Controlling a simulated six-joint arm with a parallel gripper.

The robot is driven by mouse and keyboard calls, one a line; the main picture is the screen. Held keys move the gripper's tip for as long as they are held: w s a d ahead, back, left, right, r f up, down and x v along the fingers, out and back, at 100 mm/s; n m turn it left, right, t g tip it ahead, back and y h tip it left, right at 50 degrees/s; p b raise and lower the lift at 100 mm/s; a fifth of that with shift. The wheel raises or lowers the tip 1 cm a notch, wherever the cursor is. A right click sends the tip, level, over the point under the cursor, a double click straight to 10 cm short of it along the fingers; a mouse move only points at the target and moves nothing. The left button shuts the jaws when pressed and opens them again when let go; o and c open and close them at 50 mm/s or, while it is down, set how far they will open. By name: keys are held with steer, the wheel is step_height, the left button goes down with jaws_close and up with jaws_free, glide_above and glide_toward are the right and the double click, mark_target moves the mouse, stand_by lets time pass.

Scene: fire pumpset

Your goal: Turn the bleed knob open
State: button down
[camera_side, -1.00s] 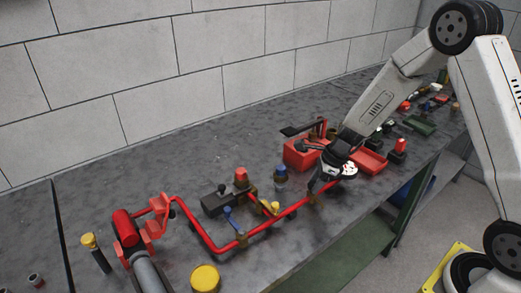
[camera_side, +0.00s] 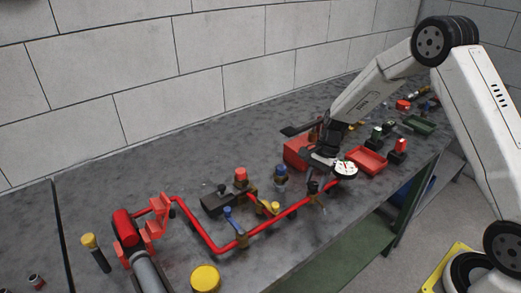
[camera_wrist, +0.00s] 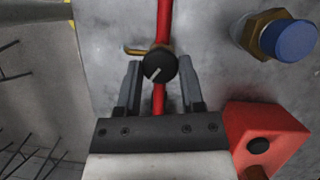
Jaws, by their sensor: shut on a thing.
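The bleed knob (camera_wrist: 158,67) is round and black with a white pointer line. It sits over the red pipe (camera_wrist: 163,22) in the wrist view, and the line points to the lower left. My gripper (camera_wrist: 159,75) is shut on the knob, one finger on each side. In the side view my gripper (camera_side: 316,174) is low over the right end of the red pipe (camera_side: 275,220), at the small dark knob (camera_side: 313,187). Finger contact is too small to see there.
A white-faced gauge (camera_side: 345,169) stands close to the right of my gripper. A red box (camera_side: 298,152) is behind it and a red tray (camera_side: 367,161) to the right. A blue-capped fitting (camera_side: 281,175) is to the left. The back-left bench (camera_side: 110,195) is bare.

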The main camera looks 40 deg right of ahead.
steer(key=n+g, duration=0.1)
steer(key=n, duration=0.2)
steer(key=n+g+h, duration=0.1)
steer(key=n, duration=0.2)
steer(key=shift+w+n, duration=0.2)
steer(key=shift+n, duration=0.1)
steer(key=n+h, duration=0.1)
steer(key=n, duration=0.2)
steer(key=n+g+h, duration=0.1)
steer(key=n, duration=0.2)
steer(key=shift+w+a, duration=0.1)
steer(key=shift+a, duration=0.1)
steer(key=shift+n, duration=0.3)
steer(key=shift+c, duration=1)
jaws_free()
steer(key=shift+r, duration=0.15)
steer(key=a+v, duration=0.1)
steer(key=v, duration=0.6)
steer(key=shift+w+d+r, duration=0.2)
steer(key=shift+w+d, duration=0.05)
steer(key=shift+d, duration=0.2)
